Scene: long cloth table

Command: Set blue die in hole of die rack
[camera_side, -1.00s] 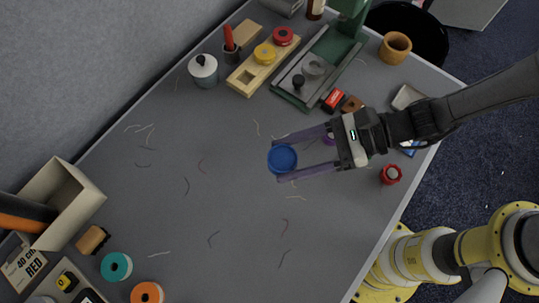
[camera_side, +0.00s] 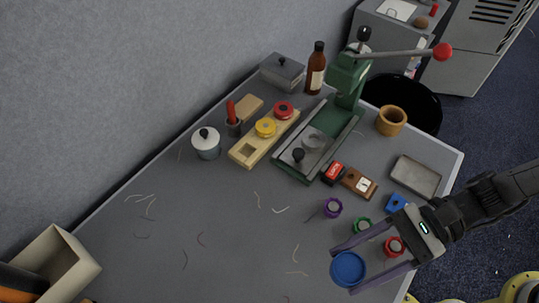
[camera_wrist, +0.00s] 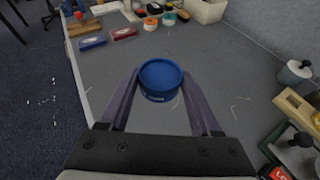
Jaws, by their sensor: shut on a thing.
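The blue die (camera_side: 348,268) is a round, short blue piece. It sits between the fingertips of my gripper (camera_side: 343,271), which is shut on it, at the lower right of the side view. In the wrist view the blue die (camera_wrist: 160,78) is between both fingers, its round top facing the camera. The die rack (camera_side: 252,150) is a pale wooden block at the upper middle. It carries a red die (camera_side: 284,110) and a yellow die (camera_side: 265,127), and its near-left hole is empty. My gripper is well away from the rack, which is partly visible at the wrist view's right edge.
A green press (camera_side: 345,85) stands right of the rack. Purple (camera_side: 333,207), green (camera_side: 362,226) and red (camera_side: 394,246) pieces lie near my gripper. The table's left-middle is mostly clear.

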